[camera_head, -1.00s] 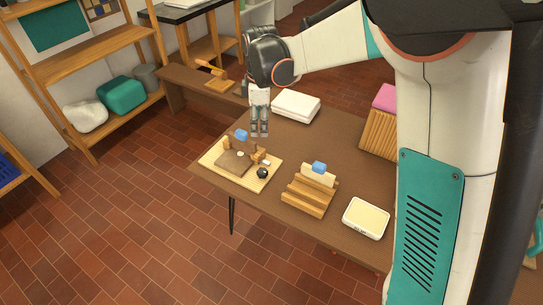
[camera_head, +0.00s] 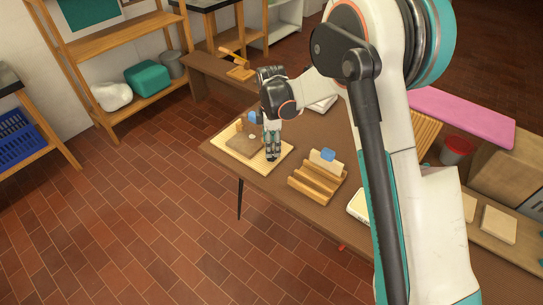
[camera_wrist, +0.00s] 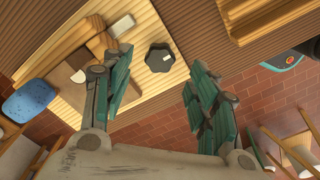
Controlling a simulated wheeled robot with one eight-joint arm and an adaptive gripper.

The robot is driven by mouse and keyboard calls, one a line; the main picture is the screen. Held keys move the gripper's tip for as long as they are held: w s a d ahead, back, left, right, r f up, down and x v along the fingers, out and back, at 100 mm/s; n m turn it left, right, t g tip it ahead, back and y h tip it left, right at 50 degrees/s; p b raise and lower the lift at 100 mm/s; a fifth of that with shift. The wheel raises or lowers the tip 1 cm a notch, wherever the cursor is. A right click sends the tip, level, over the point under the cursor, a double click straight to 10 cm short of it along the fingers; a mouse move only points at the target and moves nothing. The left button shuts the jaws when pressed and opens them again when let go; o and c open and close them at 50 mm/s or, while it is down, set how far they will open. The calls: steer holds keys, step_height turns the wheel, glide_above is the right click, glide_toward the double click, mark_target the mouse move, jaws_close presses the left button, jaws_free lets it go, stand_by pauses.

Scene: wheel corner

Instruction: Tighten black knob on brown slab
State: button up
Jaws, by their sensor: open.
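The black knob (camera_wrist: 159,58) shows in the wrist view, a dark lobed knob with a small pale mark on top. It lies between the two open fingers of my gripper (camera_wrist: 158,92), a little beyond their tips, with a gap on both sides. The brown slab (camera_head: 246,146) lies on that board (camera_head: 225,136), left of my gripper. A blue piece (camera_head: 252,117) stands behind the slab; a blue part (camera_wrist: 28,98) also shows in the wrist view.
A wooden slotted rack (camera_head: 315,182) with a blue-topped block (camera_head: 328,155) stands right of the board on the brown table (camera_head: 225,163). A white stack (camera_head: 322,105) lies behind my arm. A pale tray (camera_head: 358,206) is partly hidden by my arm. The table's front edge is close.

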step_height(320, 180, down, 5)
steer(key=shift+r+b, duration=0.1)
steer(key=shift+b, duration=0.5)
steer(key=c, duration=1.1)
